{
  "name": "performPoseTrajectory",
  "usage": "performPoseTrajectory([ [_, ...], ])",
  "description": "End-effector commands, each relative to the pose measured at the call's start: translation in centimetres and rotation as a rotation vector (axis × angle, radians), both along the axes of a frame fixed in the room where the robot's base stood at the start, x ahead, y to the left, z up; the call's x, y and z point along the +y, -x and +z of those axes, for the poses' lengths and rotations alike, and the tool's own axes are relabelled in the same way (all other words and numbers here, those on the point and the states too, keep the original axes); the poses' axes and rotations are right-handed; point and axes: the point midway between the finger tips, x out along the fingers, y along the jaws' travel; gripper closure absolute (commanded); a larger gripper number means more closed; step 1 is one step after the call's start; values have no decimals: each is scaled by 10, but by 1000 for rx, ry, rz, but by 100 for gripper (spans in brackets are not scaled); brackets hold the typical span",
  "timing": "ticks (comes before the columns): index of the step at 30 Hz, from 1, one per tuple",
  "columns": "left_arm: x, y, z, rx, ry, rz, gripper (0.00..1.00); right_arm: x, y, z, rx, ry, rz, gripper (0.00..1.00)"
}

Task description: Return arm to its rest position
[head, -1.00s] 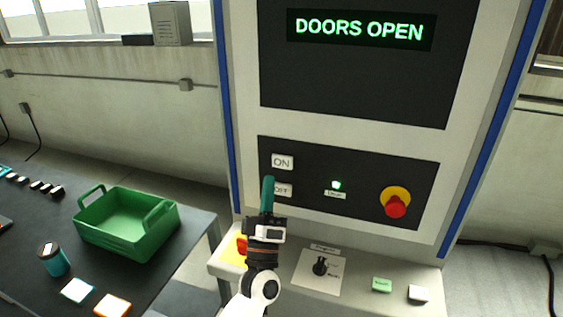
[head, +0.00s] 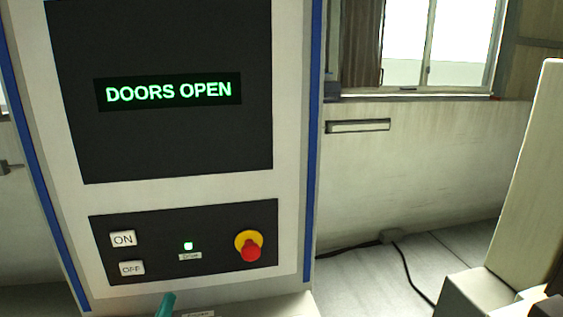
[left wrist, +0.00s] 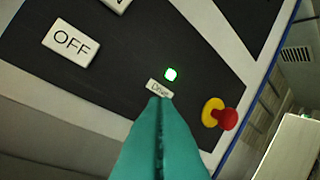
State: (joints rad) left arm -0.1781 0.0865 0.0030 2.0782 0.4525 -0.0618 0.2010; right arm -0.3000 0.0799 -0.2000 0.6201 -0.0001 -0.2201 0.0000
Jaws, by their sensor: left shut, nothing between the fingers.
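My left gripper (head: 166,304) shows only as teal fingertips at the bottom edge of the head view, below the black button panel (head: 215,262). Its fingers fill the lower middle of the left wrist view (left wrist: 158,110), pressed together with nothing between them. In that view the tips overlap the lower edge of the small label under the lit green lamp (left wrist: 171,74); I cannot tell whether they touch it. The rest of the left arm is hidden below the head view. My right gripper is in neither view.
The machine panel carries an ON button (head: 123,239), an OFF button (head: 131,268) and a red emergency stop (head: 250,250) on a yellow base. The display (head: 168,92) reads DOORS OPEN. A pale cabinet-like block (head: 525,190) stands at the right. A black cable (head: 408,270) lies on the floor.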

Motion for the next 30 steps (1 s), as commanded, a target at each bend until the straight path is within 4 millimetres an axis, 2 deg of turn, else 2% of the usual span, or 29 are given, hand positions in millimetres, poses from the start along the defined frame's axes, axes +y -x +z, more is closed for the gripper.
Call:
performPoseTrajectory([
  [1, -12, 9, -20, 107, -66, -36, 100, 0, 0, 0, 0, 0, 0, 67],
  [3, -27, 22, -49, 258, -159, -82, 100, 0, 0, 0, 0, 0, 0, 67],
  [6, -41, 49, -89, 474, -287, -143, 100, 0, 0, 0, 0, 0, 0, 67],
  [9, -47, 85, -125, 685, -406, -197, 100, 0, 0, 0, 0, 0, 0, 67],
  [12, -47, 122, -151, 871, -504, -239, 100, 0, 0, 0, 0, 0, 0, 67],
  [18, -39, 184, -179, 1145, -631, -295, 100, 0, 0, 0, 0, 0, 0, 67],
  [26, -25, 254, -192, 1423, -737, -346, 100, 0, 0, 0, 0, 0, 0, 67],
  [30, -26, 246, -230, 1445, -740, -355, 100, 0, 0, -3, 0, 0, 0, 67],
])
